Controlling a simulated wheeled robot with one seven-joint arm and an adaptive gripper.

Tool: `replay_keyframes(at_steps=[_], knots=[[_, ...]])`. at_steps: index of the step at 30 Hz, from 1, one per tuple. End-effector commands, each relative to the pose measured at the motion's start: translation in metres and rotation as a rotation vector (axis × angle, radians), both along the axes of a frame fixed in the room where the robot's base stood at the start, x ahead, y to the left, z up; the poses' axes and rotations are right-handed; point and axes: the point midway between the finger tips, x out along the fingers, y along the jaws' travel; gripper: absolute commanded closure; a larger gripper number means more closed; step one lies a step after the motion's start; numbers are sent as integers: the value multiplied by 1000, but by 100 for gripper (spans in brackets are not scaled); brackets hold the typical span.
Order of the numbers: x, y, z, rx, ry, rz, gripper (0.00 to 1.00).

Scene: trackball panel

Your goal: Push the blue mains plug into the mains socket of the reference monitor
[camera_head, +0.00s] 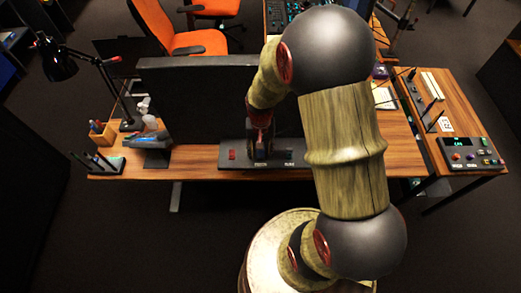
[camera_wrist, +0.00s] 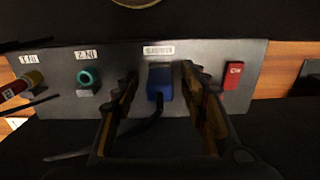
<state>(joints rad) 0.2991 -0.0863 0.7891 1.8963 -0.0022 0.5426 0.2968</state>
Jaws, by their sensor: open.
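The blue mains plug (camera_wrist: 160,86) is in the middle of the wrist view, at the grey panel (camera_wrist: 215,52) below a small white label. A dark cable runs from it toward the lower left. The mains socket is mostly hidden behind the plug, and I cannot tell how deep the plug sits. My gripper (camera_wrist: 158,82) is open, with one finger on each side of the plug and visible gaps. In the head view my gripper (camera_head: 261,140) is in front of the dark reference monitor (camera_head: 195,92), above the panel (camera_head: 235,165); the plug is not clear there.
In the wrist view, a red switch (camera_wrist: 234,75) is right of the plug; a teal round connector (camera_wrist: 88,80) and a red-yellow plug (camera_wrist: 22,85) are left. In the head view, a desk lamp (camera_head: 58,65) stands left and a control box (camera_head: 470,153) right.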

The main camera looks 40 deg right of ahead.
Motion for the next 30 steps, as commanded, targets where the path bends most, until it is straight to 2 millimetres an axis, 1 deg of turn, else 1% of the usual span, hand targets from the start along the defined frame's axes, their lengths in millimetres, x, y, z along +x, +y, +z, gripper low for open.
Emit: replay_keyframes(at_steps=[4,7,11,18,21,25,30], knots=[[0,0,2,0,0,0,57],[1,0,10,0,-2,0,57],[1,0,32,-1,-4,0,57],[1,0,81,-2,-5,0,57],[1,0,97,-1,-3,0,57],[1,0,112,-1,-2,0,57],[0,0,119,0,0,0,57]])
